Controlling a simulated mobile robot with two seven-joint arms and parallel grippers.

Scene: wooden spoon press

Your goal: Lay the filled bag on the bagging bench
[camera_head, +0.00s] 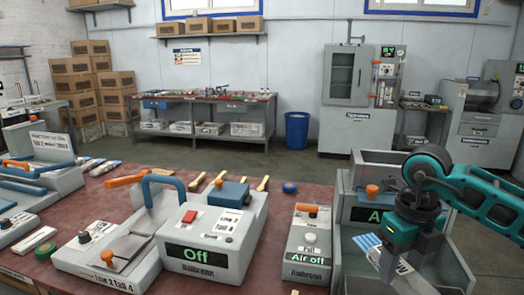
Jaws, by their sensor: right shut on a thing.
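My right gripper (393,268) reaches in from the right, pointing down over a grey machine with a green display at the right end of the near table. It is shut, and a flat white and blue piece (368,243) shows beside its fingers; this looks like part of the bag, mostly hidden by the gripper and arm. I cannot tell whether it touches the machine below. No label marks the bagging bench; the near table has a red-brown top (325,188). My left gripper is not in view.
The near table holds a sealer-like machine (205,245) reading "Off", a grey box (309,247) reading "Air off", several wooden sticks and a blue roll (290,187). A far bench (240,101) and a blue bin (297,130) stand behind. Bare tabletop shows near the blue roll.

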